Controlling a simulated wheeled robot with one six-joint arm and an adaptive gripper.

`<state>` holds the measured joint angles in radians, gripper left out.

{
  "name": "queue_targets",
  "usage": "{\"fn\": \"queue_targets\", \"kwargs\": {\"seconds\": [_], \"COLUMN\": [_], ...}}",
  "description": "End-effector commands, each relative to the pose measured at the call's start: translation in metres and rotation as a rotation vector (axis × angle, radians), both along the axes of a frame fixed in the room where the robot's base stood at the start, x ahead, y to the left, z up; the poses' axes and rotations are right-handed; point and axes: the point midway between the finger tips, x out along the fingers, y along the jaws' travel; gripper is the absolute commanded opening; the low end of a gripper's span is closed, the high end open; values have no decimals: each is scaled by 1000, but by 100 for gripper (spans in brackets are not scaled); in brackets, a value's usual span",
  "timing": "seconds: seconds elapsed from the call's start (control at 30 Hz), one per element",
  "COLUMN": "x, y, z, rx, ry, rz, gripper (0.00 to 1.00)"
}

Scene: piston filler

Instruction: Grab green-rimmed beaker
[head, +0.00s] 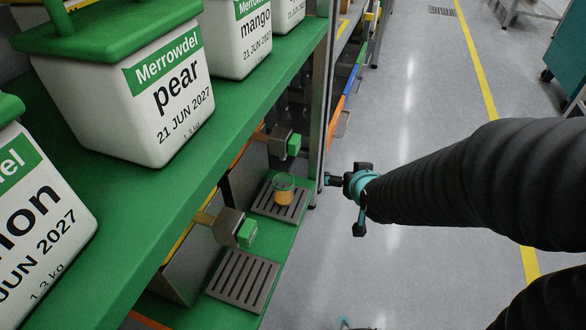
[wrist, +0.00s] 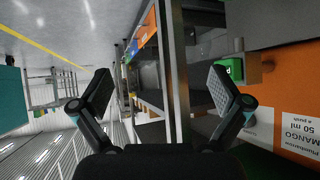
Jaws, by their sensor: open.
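The green-rimmed beaker (head: 283,190) stands upright on the far slotted drip tray (head: 266,204) on the lower green shelf. It is clear, with orange contents. My gripper (head: 329,180) is in the aisle to the right of the beaker, past the shelf's upright post, apart from the beaker and empty. In the wrist view my gripper (wrist: 162,88) has its two fingers spread wide, with the metal post between them. I cannot make out the beaker in the wrist view.
A dispenser with a green-tipped nozzle (head: 293,144) sits above the beaker. Another nozzle (head: 245,233) and empty drip tray (head: 243,280) are nearer. The metal post (head: 324,110) stands at the shelf edge. White tubs (head: 170,95) fill the upper shelf. The aisle floor (head: 420,80) is clear.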

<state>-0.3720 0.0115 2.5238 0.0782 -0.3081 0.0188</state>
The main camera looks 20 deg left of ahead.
Motion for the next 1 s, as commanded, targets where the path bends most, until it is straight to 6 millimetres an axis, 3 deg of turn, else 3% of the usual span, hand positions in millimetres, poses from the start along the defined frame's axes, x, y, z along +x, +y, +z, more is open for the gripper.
{"fn": "queue_targets", "kwargs": {"seconds": [0.03, 0.2, 0.4, 0.6, 0.77, 1.0], "x": [3, 9, 0, -15, -20, 5], "y": [15, 58, 99, 122, 130, 146], "z": [-15, -52, -92, -116, -123, -133], "rx": [4, 28, 55, 75, 85, 88], "ry": [-15, -111, -225, -313, -347, -355], "rz": [21, 75, 137, 183, 200, 201], "gripper": [99, 99, 99, 99, 99, 99]}}
